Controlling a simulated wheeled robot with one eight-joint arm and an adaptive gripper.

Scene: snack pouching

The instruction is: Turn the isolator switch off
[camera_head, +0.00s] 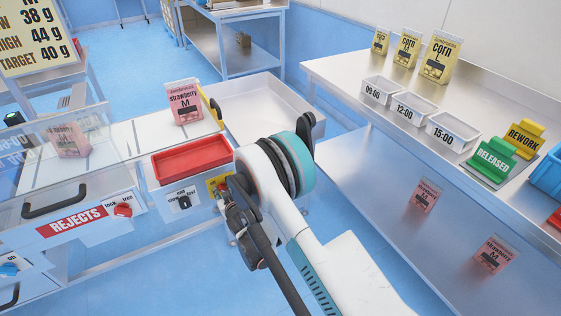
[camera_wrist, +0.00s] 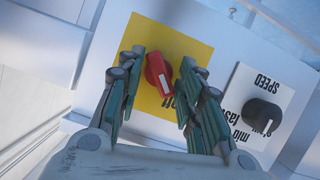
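The isolator switch is a red knob (camera_wrist: 158,74) with a white mark, on a yellow plate (camera_wrist: 182,40) in the wrist view. The word "off" shows beside the knob, partly covered by a finger. In the camera_head view the yellow plate (camera_head: 214,183) is on the front panel below the red tray, and my arm hides most of the knob. My gripper (camera_wrist: 163,60) is open, with one finger on each side of the knob. Small gaps seem to show beside the knob; I cannot tell whether either finger touches it.
A black SPEED dial (camera_wrist: 264,114) on a white plate is close to my right finger in the wrist view. A red tray (camera_head: 190,158) lies above the panel. A strawberry pouch (camera_head: 184,101) stands on the belt. The REJECTS box (camera_head: 75,221) is at the left, a steel table (camera_head: 370,112) at the right.

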